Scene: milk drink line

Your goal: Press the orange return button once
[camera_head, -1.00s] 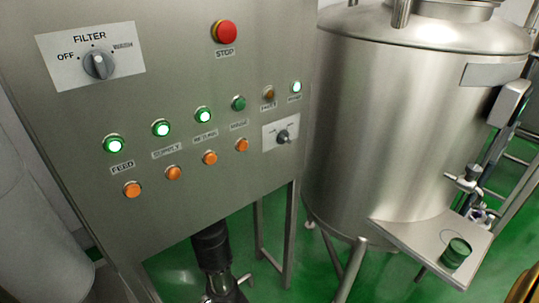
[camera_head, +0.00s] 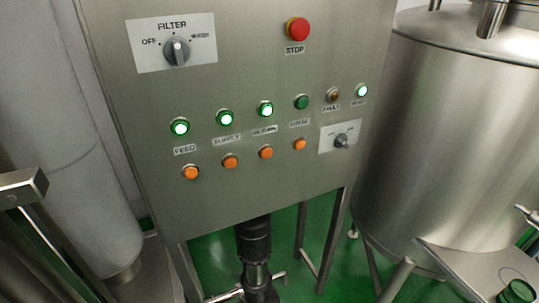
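The orange return button (camera_head: 265,152) is the third from the left in a row of orange buttons on a steel control panel (camera_head: 240,60). It sits below the return label (camera_head: 265,130) and its lit green light (camera_head: 265,109). Orange buttons for feed (camera_head: 190,172) and supply (camera_head: 230,161) are to its left, and another orange button (camera_head: 299,143) is to its right. Nothing covers or touches the return button. Neither of my grippers is in view.
A filter knob (camera_head: 177,51), a red stop button (camera_head: 297,29) and a small selector knob (camera_head: 342,141) are also on the panel. A large steel tank (camera_head: 450,130) stands to the right. A black cylindrical fitting (camera_head: 253,240) is below the panel.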

